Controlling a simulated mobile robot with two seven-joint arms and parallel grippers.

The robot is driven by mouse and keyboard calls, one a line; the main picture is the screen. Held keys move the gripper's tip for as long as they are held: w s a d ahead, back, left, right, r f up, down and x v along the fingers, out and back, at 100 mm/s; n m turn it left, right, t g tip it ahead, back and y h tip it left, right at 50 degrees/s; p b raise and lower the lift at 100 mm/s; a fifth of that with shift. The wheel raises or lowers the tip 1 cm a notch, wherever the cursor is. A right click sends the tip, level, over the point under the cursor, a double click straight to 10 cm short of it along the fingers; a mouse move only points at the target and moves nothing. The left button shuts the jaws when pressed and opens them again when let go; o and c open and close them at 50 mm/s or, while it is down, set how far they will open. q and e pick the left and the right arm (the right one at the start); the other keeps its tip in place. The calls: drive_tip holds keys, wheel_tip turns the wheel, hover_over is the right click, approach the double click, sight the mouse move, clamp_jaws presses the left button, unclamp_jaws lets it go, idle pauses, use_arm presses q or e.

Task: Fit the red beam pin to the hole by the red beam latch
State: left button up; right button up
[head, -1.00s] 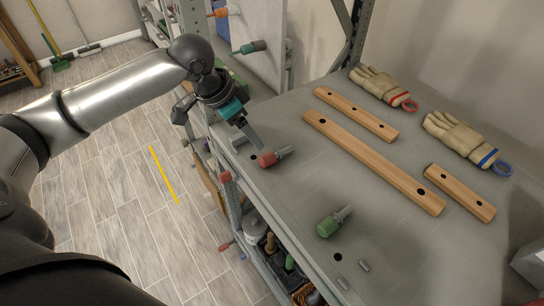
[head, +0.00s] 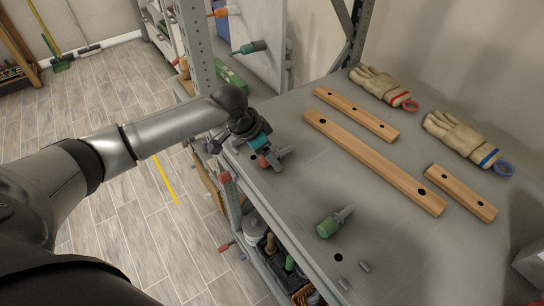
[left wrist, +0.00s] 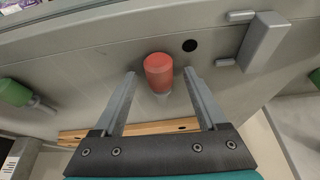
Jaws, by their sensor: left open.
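The red beam pin (head: 264,162) lies on the grey bench top near its far left corner. In the left wrist view the pin (left wrist: 159,72) has its red head towards the camera, and its grey shank partly shows below. My left gripper (head: 275,157) is open at the pin. In the left wrist view the gripper (left wrist: 159,78) has one finger on each side of the pin, with gaps between. A dark round hole (left wrist: 190,45) is just beyond the pin, with a grey latch-like block (left wrist: 262,42) and small pegs to its right. My right gripper is not in view.
A green pin (head: 327,228) lies nearer on the bench, by another hole (head: 338,257). Wooden beams (head: 375,163) and two gloves (head: 461,138) lie to the right. A rack post (head: 197,45) stands behind my left arm.

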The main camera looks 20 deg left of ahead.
use_arm(q)
drive_tip(key=shift+c, duration=0.3)
clamp_jaws()
idle(0.3)
